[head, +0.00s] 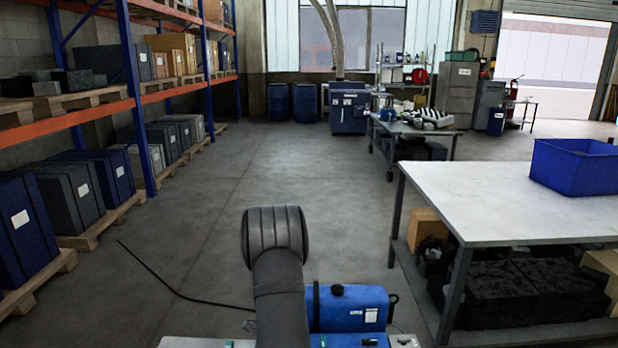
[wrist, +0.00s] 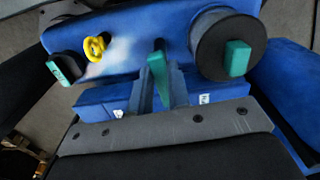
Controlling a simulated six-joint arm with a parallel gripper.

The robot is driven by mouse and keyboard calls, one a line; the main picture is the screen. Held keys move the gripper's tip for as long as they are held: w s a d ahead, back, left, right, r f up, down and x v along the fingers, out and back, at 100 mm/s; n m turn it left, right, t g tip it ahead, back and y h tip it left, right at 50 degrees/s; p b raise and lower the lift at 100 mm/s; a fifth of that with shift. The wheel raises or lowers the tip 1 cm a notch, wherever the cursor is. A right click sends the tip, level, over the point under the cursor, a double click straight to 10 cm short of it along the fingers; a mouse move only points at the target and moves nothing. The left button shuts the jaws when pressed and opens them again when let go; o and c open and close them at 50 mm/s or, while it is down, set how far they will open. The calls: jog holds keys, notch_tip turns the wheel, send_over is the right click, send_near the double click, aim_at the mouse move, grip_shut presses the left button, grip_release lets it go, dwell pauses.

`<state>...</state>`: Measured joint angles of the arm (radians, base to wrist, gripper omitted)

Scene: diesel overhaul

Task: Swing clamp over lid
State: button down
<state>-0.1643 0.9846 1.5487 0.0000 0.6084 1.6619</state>
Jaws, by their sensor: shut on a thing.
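In the wrist view my gripper (wrist: 163,85) is shut on an upright teal handle (wrist: 158,68), which looks like the clamp's grip. The lid (wrist: 212,52), a round dark disc with a teal block on top, sits on the blue unit (wrist: 120,38) to the right of the gripper. The clamp handle is beside the lid, apart from it in the picture. Whatever joins the handle to the unit is hidden behind my fingers. In the head view my gripper is not visible behind my arm.
A yellow ring (wrist: 95,47) and a black lever with a teal end (wrist: 62,68) stand left of the gripper. In the head view a blue tank with a black cap (head: 347,308) is right of my arm. A steel table (head: 480,190) with a blue bin (head: 575,168) stands further right.

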jog(key=n, duration=0.4)
jog(key=shift+n, duration=0.3)
jog(key=n, duration=0.4)
jog(key=shift+n, duration=0.3)
